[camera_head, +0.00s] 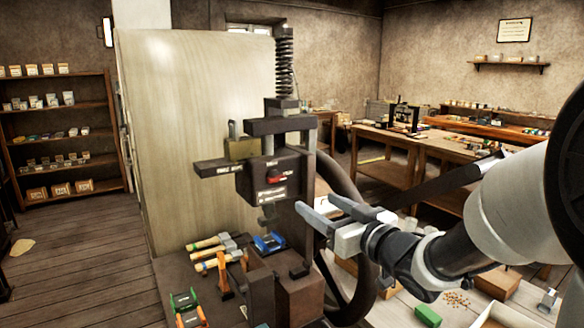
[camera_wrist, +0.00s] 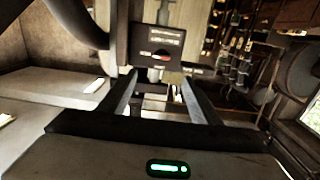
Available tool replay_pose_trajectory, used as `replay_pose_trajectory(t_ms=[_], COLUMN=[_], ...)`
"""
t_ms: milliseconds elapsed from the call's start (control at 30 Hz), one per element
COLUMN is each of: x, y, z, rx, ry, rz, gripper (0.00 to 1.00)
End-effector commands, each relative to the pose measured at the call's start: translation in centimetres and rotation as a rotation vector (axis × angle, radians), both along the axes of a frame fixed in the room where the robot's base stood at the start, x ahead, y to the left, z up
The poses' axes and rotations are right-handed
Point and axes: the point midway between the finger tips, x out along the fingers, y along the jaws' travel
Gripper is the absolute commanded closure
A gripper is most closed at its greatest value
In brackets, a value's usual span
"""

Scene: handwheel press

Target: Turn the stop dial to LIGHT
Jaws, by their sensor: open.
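The stop dial (camera_head: 276,179) is a small red pointer knob on the dark front box of the press (camera_head: 283,143). Small white lettering sits around it, too small to read, so I cannot tell its setting. The dial also shows in the wrist view (camera_wrist: 161,54), above and between my fingers. My gripper (camera_head: 312,211) is open and empty, to the right of and a little below the dial, apart from it. In the wrist view my gripper (camera_wrist: 155,80) points toward the press box.
A large dark handwheel (camera_head: 349,185) stands behind my gripper at the press's right side. A blue piece (camera_head: 269,242) lies under the ram. Hammers (camera_head: 212,242) and other tools lie on the bench to the left. A green block (camera_head: 428,315) stands at the lower right.

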Motion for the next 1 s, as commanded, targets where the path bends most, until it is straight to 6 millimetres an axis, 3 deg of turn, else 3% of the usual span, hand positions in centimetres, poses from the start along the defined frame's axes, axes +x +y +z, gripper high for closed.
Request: replay_pose_trajectory(t_ms=[167,700,1000], x=[1.1,10.5,13.9], y=[1.1,7.5,9.7], z=[0.2,0.3,0.2], rx=[0.013,0.013,0.011], ry=[-0.009,-0.008,-0.008], rz=[0.016,0.015,0.012], gripper=[0.42,0.42,0.42])
